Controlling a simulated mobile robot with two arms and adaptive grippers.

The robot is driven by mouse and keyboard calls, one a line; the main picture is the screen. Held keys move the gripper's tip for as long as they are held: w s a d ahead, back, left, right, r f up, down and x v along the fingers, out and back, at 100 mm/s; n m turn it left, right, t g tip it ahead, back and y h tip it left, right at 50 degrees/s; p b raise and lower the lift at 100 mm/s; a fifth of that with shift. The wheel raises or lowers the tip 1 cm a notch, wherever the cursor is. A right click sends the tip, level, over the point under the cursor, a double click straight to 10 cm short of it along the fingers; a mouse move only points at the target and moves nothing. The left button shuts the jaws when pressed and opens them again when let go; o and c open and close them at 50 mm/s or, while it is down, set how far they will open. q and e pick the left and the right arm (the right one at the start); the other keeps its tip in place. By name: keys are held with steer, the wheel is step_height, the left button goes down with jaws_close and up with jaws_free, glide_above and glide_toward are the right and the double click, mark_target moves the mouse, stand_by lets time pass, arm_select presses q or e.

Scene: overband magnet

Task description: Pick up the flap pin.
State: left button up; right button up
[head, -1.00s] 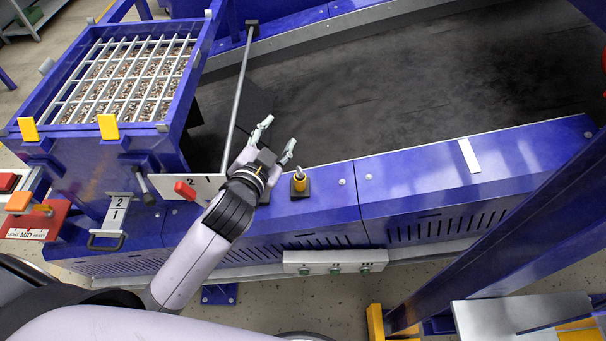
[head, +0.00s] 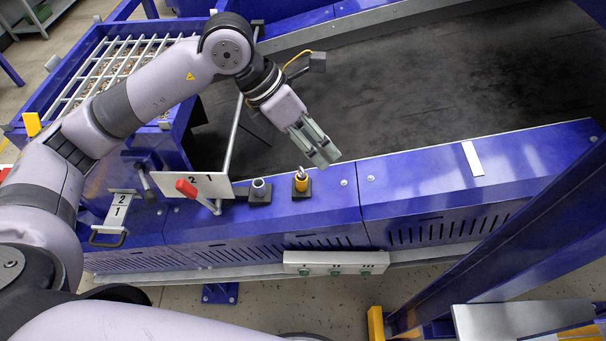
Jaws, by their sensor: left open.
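The likely flap pin (head: 301,184), a short yellow piece with a grey metal top, stands upright in a small black base on the blue frame ledge beside the belt. My left gripper (head: 327,160) comes in from the upper left, fingers pointing down and to the right. It is open, with nothing seen between its fingers. Its fingertips show just above and to the right of the pin; whether they touch it cannot be told. My right gripper is not in view.
A grey socket on a black base (head: 259,190) stands left of the pin. A plate marked 2 and 1 with a red-handled lever (head: 187,188) is farther left. A slim grey rod (head: 232,135) rises behind. The dark belt (head: 430,85) is clear.

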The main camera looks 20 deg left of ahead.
arm_select(q)
steer(key=w+a+t+y, duration=0.15)
steer(key=a+y, duration=0.25)
steer(key=a, duration=0.4)
steer(key=p, duration=0.2)
glide_above(301, 169)
steer(key=s+a, duration=0.1)
step_height(301, 169, down, 11)
steer(key=shift+n+g, duration=0.25)
steer(key=shift+n, duration=0.15)
steer(key=p+x, duration=0.2)
steer(key=x, duration=0.3)
steer(key=shift+s+a, duration=0.1)
steer(key=shift+a, duration=0.05)
steer(key=shift+f, duration=0.3)
steer(key=shift+c, duration=0.4)
jaws_close()
